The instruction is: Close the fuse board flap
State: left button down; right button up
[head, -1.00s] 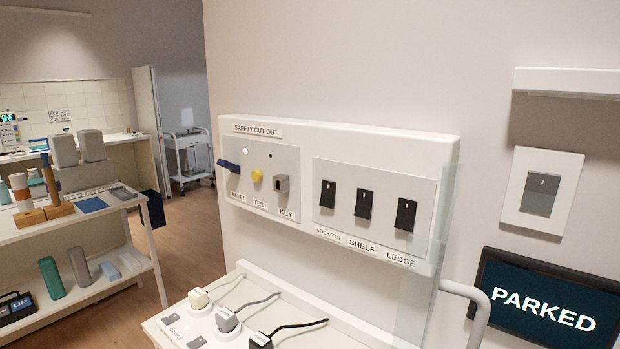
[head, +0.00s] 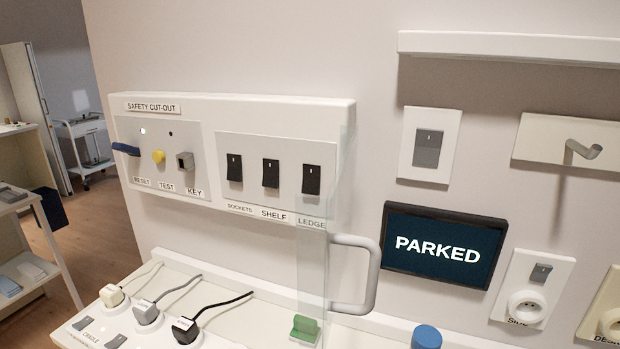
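The fuse board (head: 240,107) is a white box on the wall, labelled SAFETY CUT-OUT. The clear flap (head: 312,265) stands open at the board's right side, seen nearly edge-on and sticking out toward me. A grey D-shaped handle (head: 371,275) shows at the flap, to its right in the picture. The board's front is uncovered. Neither of my grippers is in view.
Below the board a white ledge (head: 245,335) holds several plugs with cords, a green block (head: 304,329) and a blue round object (head: 426,338). To the right are a PARKED screen (head: 445,246), a wall switch (head: 429,146), a hook (head: 583,150) and a shelf (head: 500,44).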

aim_at(343, 198)
jog(key=z, duration=1)
jog(key=k, duration=0.6)
jog(key=u, duration=0.95)
